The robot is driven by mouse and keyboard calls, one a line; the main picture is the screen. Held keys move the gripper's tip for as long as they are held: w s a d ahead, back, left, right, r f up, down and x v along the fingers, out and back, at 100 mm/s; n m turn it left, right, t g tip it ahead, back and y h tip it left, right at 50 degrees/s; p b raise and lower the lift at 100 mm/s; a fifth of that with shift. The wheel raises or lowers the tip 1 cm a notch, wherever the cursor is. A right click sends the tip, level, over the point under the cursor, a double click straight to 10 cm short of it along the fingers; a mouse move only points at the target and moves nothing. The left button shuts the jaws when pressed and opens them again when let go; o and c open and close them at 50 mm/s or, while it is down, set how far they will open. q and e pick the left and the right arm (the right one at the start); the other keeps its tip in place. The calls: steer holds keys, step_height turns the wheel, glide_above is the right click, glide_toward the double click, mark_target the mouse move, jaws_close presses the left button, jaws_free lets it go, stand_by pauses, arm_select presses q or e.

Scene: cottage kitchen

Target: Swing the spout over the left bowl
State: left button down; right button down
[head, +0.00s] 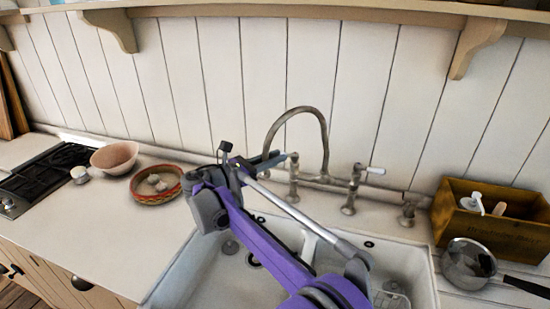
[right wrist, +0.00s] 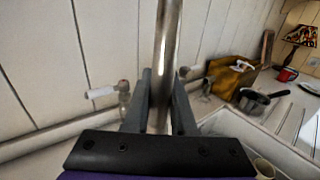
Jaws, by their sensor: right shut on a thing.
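The metal gooseneck spout (head: 323,135) rises from the tap behind the sink and arches to the left. Its free end is hidden at my right gripper (head: 268,162), which is shut on it. In the right wrist view the spout (right wrist: 166,40) stands upright between the two fingers (right wrist: 160,105). The sink's left bowl (head: 205,268) lies below, partly covered by my purple right arm. A white divider (head: 309,246) parts it from the right bowl (head: 397,262). In the head view the held end appears left of the divider. My left gripper is not in view.
Tap handles (head: 360,172) stand beside the spout, near the wall. A wooden box (head: 487,227) and a saucepan (head: 467,263) are right of the sink.

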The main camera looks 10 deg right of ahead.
steer(key=shift+w, duration=0.15)
stand_by(0.3)
steer(key=c, duration=0.8)
jaws_free()
steer(key=shift+o, duration=0.2)
steer(key=b+v, duration=0.1)
steer(key=v, duration=1)
steer(key=shift+d, duration=0.1)
